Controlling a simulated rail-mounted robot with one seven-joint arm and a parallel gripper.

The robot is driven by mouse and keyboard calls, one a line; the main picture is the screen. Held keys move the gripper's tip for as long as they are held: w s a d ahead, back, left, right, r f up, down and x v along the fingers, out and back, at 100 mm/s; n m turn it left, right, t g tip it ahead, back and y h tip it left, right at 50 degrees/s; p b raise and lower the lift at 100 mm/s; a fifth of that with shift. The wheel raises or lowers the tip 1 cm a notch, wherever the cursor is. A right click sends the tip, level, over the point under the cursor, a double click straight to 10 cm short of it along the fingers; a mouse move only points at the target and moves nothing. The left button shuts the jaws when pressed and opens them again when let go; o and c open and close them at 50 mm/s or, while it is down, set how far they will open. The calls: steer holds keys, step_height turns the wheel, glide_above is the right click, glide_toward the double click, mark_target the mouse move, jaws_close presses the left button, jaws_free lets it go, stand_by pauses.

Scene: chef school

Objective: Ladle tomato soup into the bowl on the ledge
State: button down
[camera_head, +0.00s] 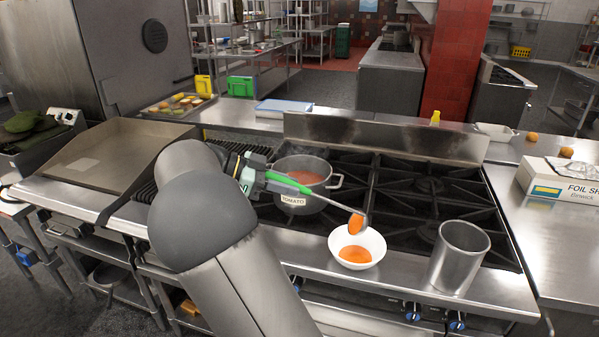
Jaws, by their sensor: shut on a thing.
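My gripper (258,175) is shut on the green handle of a ladle (290,183). The ladle reaches to the right, and its bowl end, coloured orange by soup (356,223), is tipped above the white bowl (372,243). The white bowl stands on the steel front ledge (310,247) of the stove and has some orange soup (355,254) in its bottom. The pot (338,183), labelled TOMATO, stands on the stove behind the ladle and holds red-orange soup (305,166). My arm hides part of the stove and the ledge to the left.
A tall steel container (460,258) stands on the ledge right of the bowl. Black burner grates (425,190) lie behind it. A flat griddle (110,150) is at left. A foil box (562,181) sits on the right counter.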

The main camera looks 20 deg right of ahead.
steer(key=w+a+f+n+g+h+b, duration=0.1)
steer(key=a+f+h+b, duration=0.1)
steer(key=f, duration=0.4)
steer(key=w+a+f+g+h+b, duration=0.1)
steer(key=w+f+h+b, duration=0.1)
steer(key=f+h+b, duration=0.2)
steer(key=shift+a+f+n+g+b, duration=0.4)
steer(key=shift+f+b, duration=0.75)
steer(key=shift+f, duration=0.05)
steer(key=shift+s, duration=0.1)
steer(key=s+d+r+t+y, duration=0.1)
steer(key=r+y, duration=0.1)
steer(key=r, duration=0.2)
steer(key=s+d+r+m+t+y, duration=0.1)
steer(key=r+y, duration=0.1)
steer(key=r, duration=0.2)
steer(key=s+d+r+y, duration=0.1)
steer(key=r+y, duration=0.1)
steer(key=r, duration=0.3)
steer(key=shift+d+m+t, duration=0.4)
steer(key=s+d+r+m+t+y+p, duration=0.1)
steer(key=s+d+r+t+y, duration=0.2)
steer(key=s+d, duration=0.4)
steer(key=s+d+r+m+t+y+p, duration=0.1)
steer(key=s+d+r+t+y, duration=0.3)
steer(key=d, duration=0.7)
steer(key=shift+s+d+r+y, duration=0.3)
steer(key=shift+s+r+y, duration=0.75)
steer(key=shift+s+y, duration=0.65)
steer(key=shift+w, duration=0.2)
